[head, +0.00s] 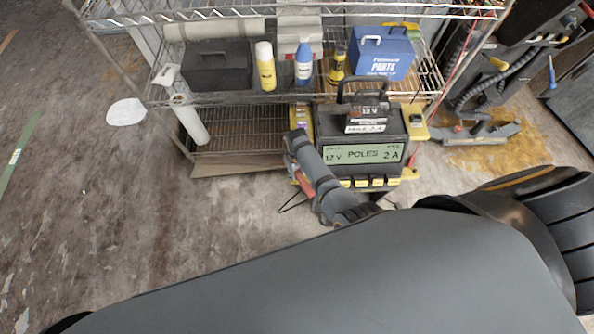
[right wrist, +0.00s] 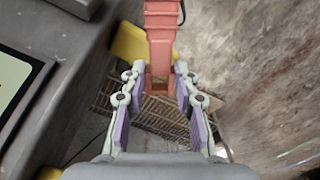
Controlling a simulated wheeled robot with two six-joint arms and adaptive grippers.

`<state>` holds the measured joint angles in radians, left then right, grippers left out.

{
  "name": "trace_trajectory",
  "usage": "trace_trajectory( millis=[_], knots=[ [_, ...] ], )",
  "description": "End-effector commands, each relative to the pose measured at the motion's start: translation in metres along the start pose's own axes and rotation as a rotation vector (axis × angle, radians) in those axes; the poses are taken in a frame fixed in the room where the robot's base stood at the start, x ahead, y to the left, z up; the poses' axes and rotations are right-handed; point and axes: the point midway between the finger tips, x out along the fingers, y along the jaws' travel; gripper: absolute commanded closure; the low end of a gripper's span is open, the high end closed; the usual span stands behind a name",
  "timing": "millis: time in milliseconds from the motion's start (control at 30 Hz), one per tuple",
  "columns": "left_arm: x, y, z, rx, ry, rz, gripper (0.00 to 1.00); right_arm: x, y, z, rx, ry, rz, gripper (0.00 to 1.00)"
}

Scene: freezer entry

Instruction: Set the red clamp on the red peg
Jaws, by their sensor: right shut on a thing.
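The red clamp (right wrist: 161,30) stands out past the fingertips of my right gripper (right wrist: 159,78) in the right wrist view. Its lower end is between the two fingers, which are shut on it. In the head view the right gripper (head: 299,146) is at the left side of the charger, partly hidden by its own arm. Some red of the clamp (head: 293,168) shows beside it. I cannot make out the red peg for certain. A yellow bracket (right wrist: 131,42) is close beside the clamp. My left gripper is not in view.
The charger (head: 363,155), with a "POLES 2 A" screen, carries a battery (head: 370,112). A wire rack (head: 240,128) behind it holds bottles and a blue parts box (head: 380,55). Another yellow bracket (head: 413,127) is at the charger's right. The floor at left is mostly clear.

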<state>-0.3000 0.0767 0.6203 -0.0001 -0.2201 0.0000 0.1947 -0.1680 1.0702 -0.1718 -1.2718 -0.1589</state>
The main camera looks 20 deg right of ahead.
Motion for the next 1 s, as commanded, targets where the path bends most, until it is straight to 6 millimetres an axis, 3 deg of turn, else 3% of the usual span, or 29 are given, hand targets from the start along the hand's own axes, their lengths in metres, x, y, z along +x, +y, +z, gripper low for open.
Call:
trace_trajectory(
  millis=[1000],
  knots=[
    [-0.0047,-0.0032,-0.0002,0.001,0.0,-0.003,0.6,0.0006,0.0,-0.0001,0.0,0.001,0.0,1.0]
  ],
)
